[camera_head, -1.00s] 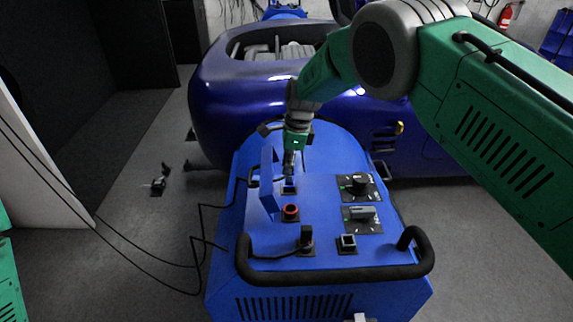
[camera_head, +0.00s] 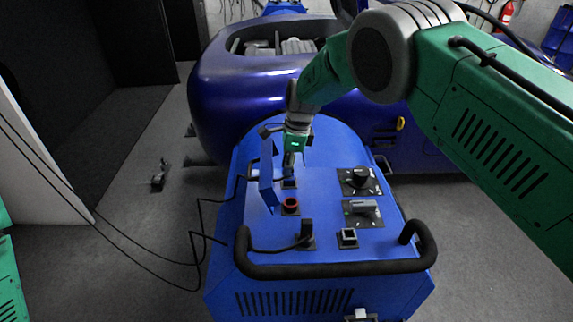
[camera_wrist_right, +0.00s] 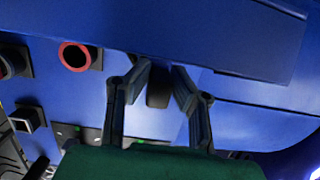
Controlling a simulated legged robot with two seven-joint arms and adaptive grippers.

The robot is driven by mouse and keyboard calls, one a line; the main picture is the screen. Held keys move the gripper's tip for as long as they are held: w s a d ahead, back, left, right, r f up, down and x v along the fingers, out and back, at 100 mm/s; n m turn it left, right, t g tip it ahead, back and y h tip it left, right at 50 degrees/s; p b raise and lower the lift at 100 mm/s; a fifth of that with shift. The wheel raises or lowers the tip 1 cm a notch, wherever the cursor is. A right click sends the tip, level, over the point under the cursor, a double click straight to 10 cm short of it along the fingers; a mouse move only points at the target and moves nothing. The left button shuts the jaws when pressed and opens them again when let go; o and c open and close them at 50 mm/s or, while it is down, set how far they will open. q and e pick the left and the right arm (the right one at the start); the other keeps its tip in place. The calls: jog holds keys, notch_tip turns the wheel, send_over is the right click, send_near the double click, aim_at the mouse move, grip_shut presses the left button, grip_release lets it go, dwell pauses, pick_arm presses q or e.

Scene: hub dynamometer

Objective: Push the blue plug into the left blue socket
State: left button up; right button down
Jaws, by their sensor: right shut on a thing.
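The blue console (camera_head: 330,205) carries the sockets on its sloping top. My right gripper (camera_head: 290,168) is low over the panel, just behind a small square socket with a light blue tint (camera_head: 289,184). It is shut on a dark piece, which I take for the blue plug (camera_wrist_right: 158,92); no blue shows on it. In the wrist view the two fingertips (camera_wrist_right: 159,80) close around this piece near the panel. Whether its end is inside a socket is hidden. My left gripper is out of view.
A raised blue flap (camera_head: 266,178) stands close left of the gripper. A red-ringed socket (camera_head: 290,205), a black plug with a cable (camera_head: 306,234), a square grey socket (camera_head: 348,237) and two knobs (camera_head: 360,180) lie nearer or to the right. A black handle (camera_head: 335,268) runs along the front.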

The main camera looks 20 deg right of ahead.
jog(key=c, duration=1.3)
grip_release()
jog(key=shift+c, duration=0.2)
notch_tip(320, 180, up, 12)
jog(key=d, duration=0.2)
jog(key=shift+s+f, duration=0.15)
jog(key=shift+f, duration=0.05)
